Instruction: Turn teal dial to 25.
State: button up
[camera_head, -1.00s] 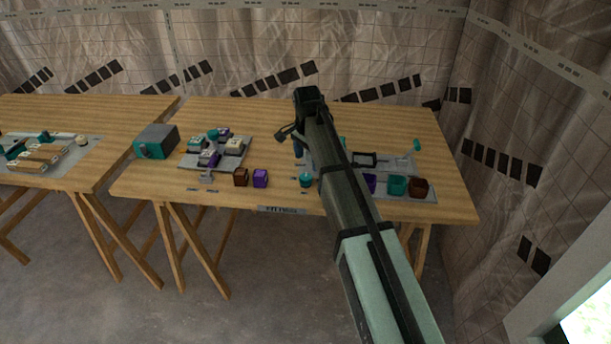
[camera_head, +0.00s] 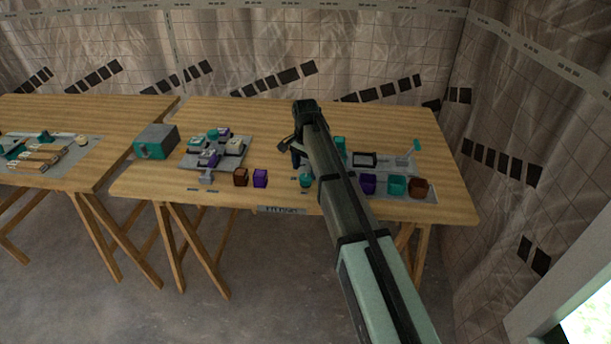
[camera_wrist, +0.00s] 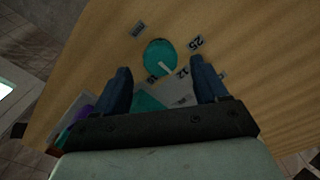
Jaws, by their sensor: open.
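The teal dial (camera_wrist: 158,53) is a round knob with a white pointer mark, lying on the wooden table. In the wrist view its pointer is toward the small 12 label (camera_wrist: 183,73). The 25 label (camera_wrist: 198,42) is to the right of the dial. My gripper (camera_wrist: 160,66) is open, its two dark blue fingers apart and empty. In that view the dial lies between and just beyond the fingertips; I cannot tell the height above it.
Purple (camera_head: 368,184), teal (camera_head: 397,185) and brown (camera_head: 418,187) blocks stand on a grey panel right of the dial. Brown (camera_head: 240,176) and purple (camera_head: 260,178) blocks stand to its left. A grey panel of switches (camera_head: 247,146) and a teal-fronted box (camera_head: 156,141) are farther left.

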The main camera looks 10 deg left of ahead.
aim_at(306, 177)
jog(key=shift+f, duration=1.85)
jog(key=shift+c, duration=0.5)
jog(key=c, duration=1)
jog(key=shift+o, duration=0.2)
jog(key=shift+n, duration=0.5)
jog(key=n, duration=0.4)
jog(key=shift+n, duration=0.4)
jog(key=n, duration=0.5)
jog(key=shift+n, duration=0.7)
